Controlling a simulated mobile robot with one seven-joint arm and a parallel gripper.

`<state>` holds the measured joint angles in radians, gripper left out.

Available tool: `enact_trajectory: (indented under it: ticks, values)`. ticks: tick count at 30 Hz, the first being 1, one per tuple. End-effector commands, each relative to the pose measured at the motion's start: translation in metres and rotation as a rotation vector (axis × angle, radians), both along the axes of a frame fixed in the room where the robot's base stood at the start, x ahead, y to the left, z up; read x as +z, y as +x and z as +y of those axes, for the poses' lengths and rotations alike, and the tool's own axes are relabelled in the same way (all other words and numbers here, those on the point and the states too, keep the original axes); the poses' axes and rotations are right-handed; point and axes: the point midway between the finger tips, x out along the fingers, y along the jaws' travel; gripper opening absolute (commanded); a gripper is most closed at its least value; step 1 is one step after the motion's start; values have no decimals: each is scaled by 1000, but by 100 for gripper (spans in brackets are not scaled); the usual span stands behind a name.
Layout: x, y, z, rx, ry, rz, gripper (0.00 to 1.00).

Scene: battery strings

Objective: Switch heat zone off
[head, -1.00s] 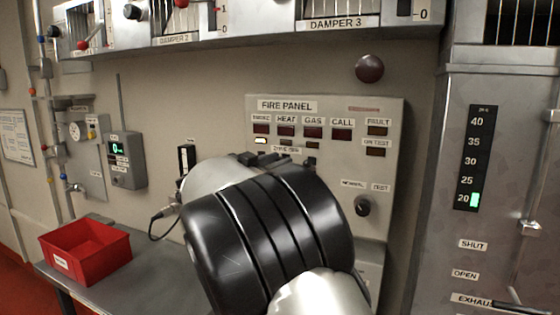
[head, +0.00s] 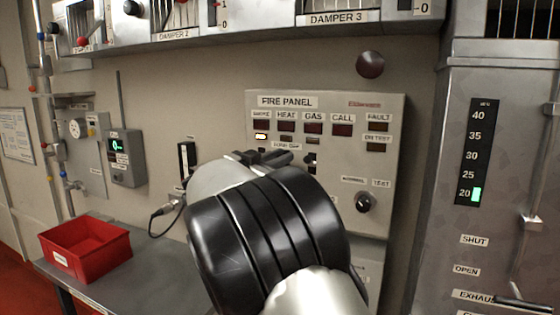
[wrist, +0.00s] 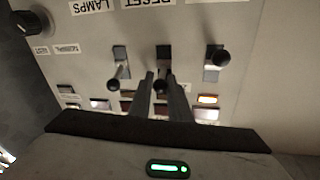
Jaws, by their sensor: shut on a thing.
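The fire panel (head: 395,190) is on the wall; its HEAT column has a dark lamp (head: 286,127). In the wrist view, the panel is upside down, with three lever switches in a row. My gripper (wrist: 163,82) is shut on the middle lever (wrist: 160,87), which appears to be the heat zone switch and leans toward the lamps. The left lever (wrist: 115,83) leans the same way; the right lever (wrist: 223,59) leans away from the lamps. In the head view, my gripper (head: 268,157) is at the switch row, and my wrist hides the panel's lower left.
An amber lamp is lit under SMOKE (head: 261,136). A round knob (head: 364,202) is at the panel's lower right. A red bin (head: 90,248) stands on the grey bench at left. A shelf with dampers (head: 250,32) runs above. A metal duct (head: 430,220) is at right.

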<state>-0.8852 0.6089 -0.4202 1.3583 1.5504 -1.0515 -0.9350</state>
Motion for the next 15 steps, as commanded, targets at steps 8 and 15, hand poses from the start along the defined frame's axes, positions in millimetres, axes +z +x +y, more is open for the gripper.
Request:
enact_trajectory:
  ticks: [8,15]
  values:
    - [-22,-2,1,-2,-67,-173,0]
    - [-35,-3,1,-1,-141,-380,0]
